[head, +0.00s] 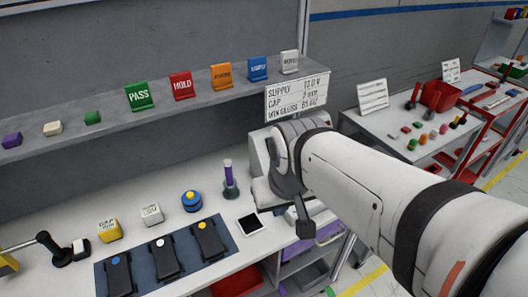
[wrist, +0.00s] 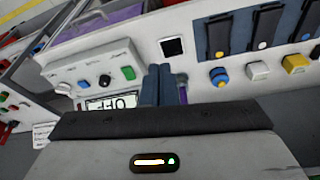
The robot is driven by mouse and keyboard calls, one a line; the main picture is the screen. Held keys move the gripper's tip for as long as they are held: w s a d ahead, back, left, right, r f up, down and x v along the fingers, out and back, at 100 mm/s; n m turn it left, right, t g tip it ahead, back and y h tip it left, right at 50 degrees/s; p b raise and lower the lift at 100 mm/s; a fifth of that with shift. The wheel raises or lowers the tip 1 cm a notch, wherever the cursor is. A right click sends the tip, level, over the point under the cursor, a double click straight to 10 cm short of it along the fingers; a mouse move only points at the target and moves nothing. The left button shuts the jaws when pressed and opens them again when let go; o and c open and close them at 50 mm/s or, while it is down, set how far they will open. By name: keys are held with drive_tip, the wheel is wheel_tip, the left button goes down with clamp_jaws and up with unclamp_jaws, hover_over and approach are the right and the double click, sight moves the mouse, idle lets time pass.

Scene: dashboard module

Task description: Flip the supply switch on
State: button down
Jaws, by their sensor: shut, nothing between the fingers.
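The supply unit (wrist: 80,72) is a pale box in the wrist view, with a black knob (wrist: 104,80), a green control (wrist: 128,73) and small red and blue parts on its face. Its display (wrist: 110,103) reads OFF, upside down in this view. I cannot tell which control is the supply switch. In the head view my arm hides most of the unit (head: 256,168). My gripper (wrist: 157,70) is shut and empty, its fingers just right of the green control in the picture; contact is not clear. In the head view the gripper (head: 303,218) points down by the bench's front edge.
A sign (head: 296,94) with supply values stands behind my arm. A shelf (head: 60,140) with coloured labels runs behind.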

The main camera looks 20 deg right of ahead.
drive_tip(key=w+d+f+m+g+b, duration=0.1)
drive_tip(key=w+d+m+b, duration=0.2)
drive_tip(key=w+d+m, duration=0.2)
drive_tip(key=w+d+f+m+g+b, duration=0.1)
drive_tip(key=w+d+m, duration=0.4)
drive_tip(key=w+m, duration=0.5)
drive_tip(key=w+g+b, duration=0.1)
drive_tip(key=w+b, duration=0.1)
drive_tip(key=w, duration=0.2)
drive_tip(key=shift+w+f+m, duration=0.25)
drive_tip(key=shift+f+m, duration=0.05)
drive_tip(key=shift+m, duration=0.1)
drive_tip(key=shift+f, duration=0.1)
